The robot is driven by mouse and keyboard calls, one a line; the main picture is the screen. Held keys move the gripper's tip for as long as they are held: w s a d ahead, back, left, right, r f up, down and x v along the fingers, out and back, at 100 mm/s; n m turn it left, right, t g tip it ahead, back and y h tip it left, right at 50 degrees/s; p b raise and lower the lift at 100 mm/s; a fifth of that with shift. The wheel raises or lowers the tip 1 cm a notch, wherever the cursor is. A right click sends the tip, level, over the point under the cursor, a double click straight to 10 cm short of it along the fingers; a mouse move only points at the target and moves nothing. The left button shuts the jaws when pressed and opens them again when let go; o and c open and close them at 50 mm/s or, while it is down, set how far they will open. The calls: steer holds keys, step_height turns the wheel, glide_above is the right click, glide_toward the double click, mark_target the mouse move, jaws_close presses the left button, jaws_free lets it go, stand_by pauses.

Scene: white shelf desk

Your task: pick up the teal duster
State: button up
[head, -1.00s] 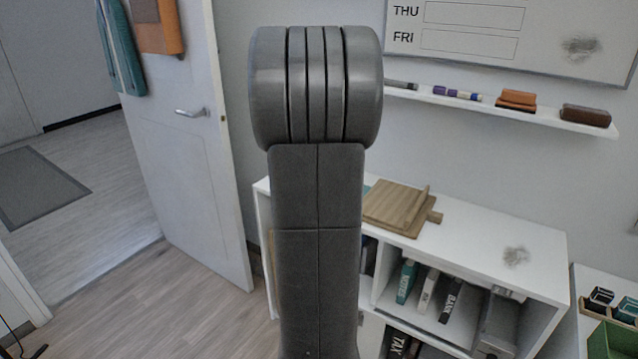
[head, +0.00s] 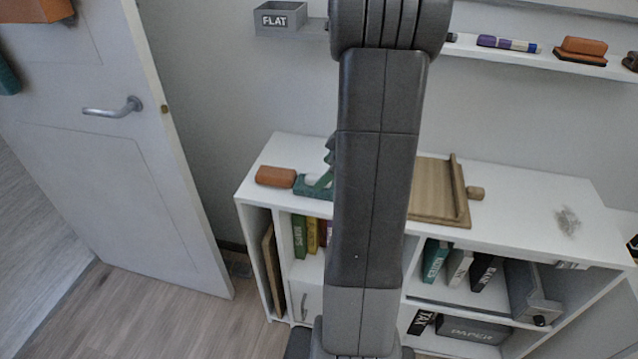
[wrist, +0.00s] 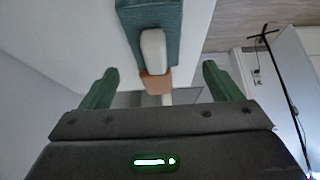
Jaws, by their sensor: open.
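In the wrist view, a teal block with a white rounded part (wrist: 153,28), which looks like the teal duster, is at the top centre. A small brown piece and a pale stem show just below it. My gripper (wrist: 160,68) is open, with one green fingertip on each side and a clear gap to the white and brown parts. I cannot tell the depth between them. In the head view my arm hides the gripper. A teal piece (head: 8,78) is cut off at the left edge by the door; I cannot tell whether it is the duster.
A white shelf unit (head: 530,195) holds a brown block (head: 275,176), a green object (head: 314,187) and a wooden board (head: 435,190). Books and boxes fill its compartments. A white door (head: 100,160) stands at left. A wall ledge (head: 515,53) carries markers and an eraser.

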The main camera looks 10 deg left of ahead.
mark_target(319, 176)
steer(key=shift+x, duration=0.9)
steer(key=shift+w+p+x, duration=0.15)
steer(key=shift+p+x, duration=0.05)
steer(key=shift+x, duration=0.95)
steer(key=shift+w+p+x, duration=0.15)
steer(key=shift+x, duration=1.05)
steer(key=c, duration=1.1)
